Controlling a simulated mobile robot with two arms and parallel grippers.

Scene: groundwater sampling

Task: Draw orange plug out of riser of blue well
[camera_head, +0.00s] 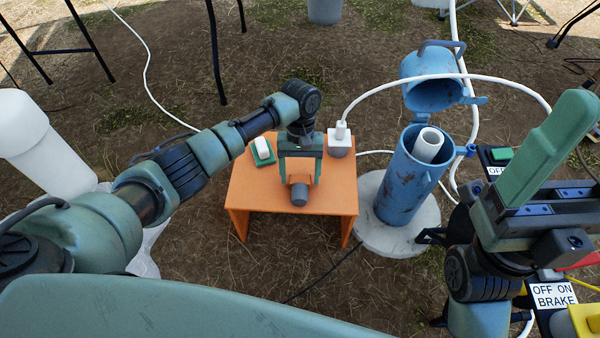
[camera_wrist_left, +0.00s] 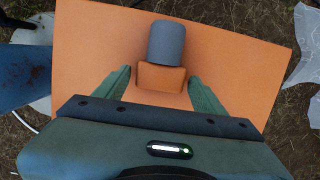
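The blue well (camera_head: 403,190) stands with its lid (camera_head: 430,80) swung open, and its white riser (camera_head: 429,145) shows at the mouth. No orange plug shows in the riser. An orange block with a grey cylinder, seemingly the plug (camera_wrist_left: 160,79), lies on the orange table (camera_head: 255,195). My left gripper (camera_head: 300,170) is low over the table, its fingers on both sides of the orange part with small gaps; the grey end (camera_wrist_left: 166,42) sticks out beyond them. My right gripper (camera_head: 560,135) is at the right; whether it is open is unclear.
A green-and-white item (camera_head: 263,151) and a grey box with a white top (camera_head: 339,140) sit on the table's back part. A white hose (camera_head: 440,77) arches across the well lid. A control panel labelled BRAKE (camera_head: 555,296) stands at lower right.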

